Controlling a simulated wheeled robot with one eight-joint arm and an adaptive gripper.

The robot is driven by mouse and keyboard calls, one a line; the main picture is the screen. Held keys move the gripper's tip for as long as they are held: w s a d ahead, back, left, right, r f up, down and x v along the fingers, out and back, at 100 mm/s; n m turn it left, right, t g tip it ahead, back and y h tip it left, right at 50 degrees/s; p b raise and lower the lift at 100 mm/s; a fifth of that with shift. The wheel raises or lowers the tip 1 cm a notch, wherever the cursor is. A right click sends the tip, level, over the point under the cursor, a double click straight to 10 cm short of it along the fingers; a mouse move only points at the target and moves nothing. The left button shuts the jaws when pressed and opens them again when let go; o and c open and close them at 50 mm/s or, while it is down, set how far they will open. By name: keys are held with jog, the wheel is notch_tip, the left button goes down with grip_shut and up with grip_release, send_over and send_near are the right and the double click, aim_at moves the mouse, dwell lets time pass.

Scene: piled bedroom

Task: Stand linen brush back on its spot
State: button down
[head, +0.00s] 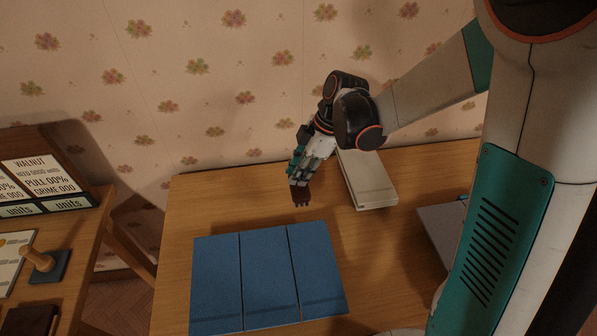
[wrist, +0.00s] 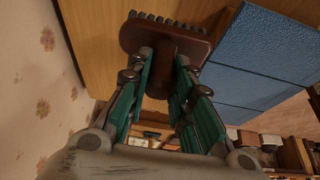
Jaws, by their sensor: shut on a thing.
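My gripper (head: 300,180) is shut on the linen brush (head: 301,197), which has a reddish-brown body and dark bristles. The brush is held near the wooden table (head: 187,230), close to its back edge and behind the blue panels. The wrist view shows the brush (wrist: 150,38) between my gripper's fingertips (wrist: 165,60), with its bristles pointing away from the gripper. I cannot tell whether the bristles touch the table. No marked spot for the brush can be made out.
Three blue panels (head: 268,275) lie side by side at the table's front. A pale flat stack (head: 367,182) lies right of my gripper, with a grey flat item (head: 440,225) further right. A side table at left holds a sign (head: 40,175) and a wooden-handled stamp (head: 42,262).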

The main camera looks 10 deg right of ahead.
aim_at(299, 190)
jog(key=shift+f+b, duration=2.5)
jog(key=shift+f, duration=0.5)
jog(key=shift+f+b, duration=0.85)
jog(key=shift+f, duration=0.15)
jog(key=c, duration=1.3)
grip_release()
jog(key=shift+c, duration=0.2)
jog(key=shift+r, duration=0.15)
jog(key=p+v, duration=0.5)
jog(key=v, duration=0.2)
jog(key=shift+d+r, duration=0.2)
jog(key=shift+r, duration=0.15)
